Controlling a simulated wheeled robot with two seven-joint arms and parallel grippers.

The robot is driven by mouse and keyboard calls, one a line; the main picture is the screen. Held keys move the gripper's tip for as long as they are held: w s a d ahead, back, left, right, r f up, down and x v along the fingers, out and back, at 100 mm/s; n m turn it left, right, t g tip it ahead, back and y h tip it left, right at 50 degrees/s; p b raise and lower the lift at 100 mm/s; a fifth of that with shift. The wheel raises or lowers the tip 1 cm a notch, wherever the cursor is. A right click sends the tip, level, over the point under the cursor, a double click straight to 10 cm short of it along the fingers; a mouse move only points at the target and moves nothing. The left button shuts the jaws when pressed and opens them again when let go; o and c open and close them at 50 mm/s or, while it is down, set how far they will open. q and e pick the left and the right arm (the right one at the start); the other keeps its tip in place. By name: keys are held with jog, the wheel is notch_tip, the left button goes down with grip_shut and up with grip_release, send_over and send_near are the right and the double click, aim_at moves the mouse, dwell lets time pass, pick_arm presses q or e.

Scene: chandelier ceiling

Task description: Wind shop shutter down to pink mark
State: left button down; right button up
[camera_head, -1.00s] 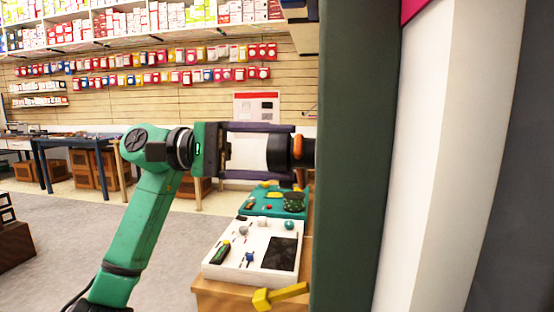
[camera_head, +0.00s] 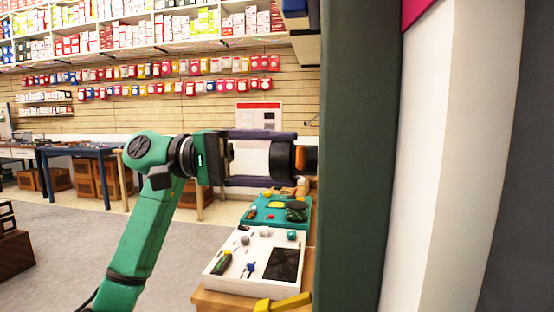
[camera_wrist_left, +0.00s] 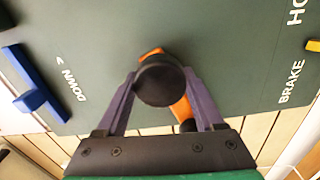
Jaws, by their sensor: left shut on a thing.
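My left gripper (camera_head: 282,160) reaches in from the left with purple fingers. It is shut on a black round crank knob (camera_wrist_left: 160,80). In the left wrist view the fingers sit on either side of the knob. An orange crank arm (camera_wrist_left: 182,108) runs behind it, down and right. The dark green panel (camera_head: 355,160) shows nearly edge-on in the head view; its face (camera_wrist_left: 225,40) carries the words DOWN and BRAKE in the wrist view. A pink patch (camera_head: 413,10) shows at the top edge; I cannot tell whether it is the mark. I cannot make out the shutter. My right gripper is not seen.
A blue lever (camera_wrist_left: 38,88) stands out at the panel's left in the wrist view. Below my left gripper, a white tray (camera_head: 225,283) and a teal tray (camera_head: 255,216) hold small parts on a wooden bench. A yellow bar (camera_head: 285,303) lies in front. Open floor lies left.

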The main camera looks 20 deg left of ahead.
pick_arm(q)
grip_release()
jog(key=p+v, duration=0.1)
jog(key=v, duration=1.3)
jog(key=shift+s+a, duration=0.15)
jog(key=shift+a, duration=0.15)
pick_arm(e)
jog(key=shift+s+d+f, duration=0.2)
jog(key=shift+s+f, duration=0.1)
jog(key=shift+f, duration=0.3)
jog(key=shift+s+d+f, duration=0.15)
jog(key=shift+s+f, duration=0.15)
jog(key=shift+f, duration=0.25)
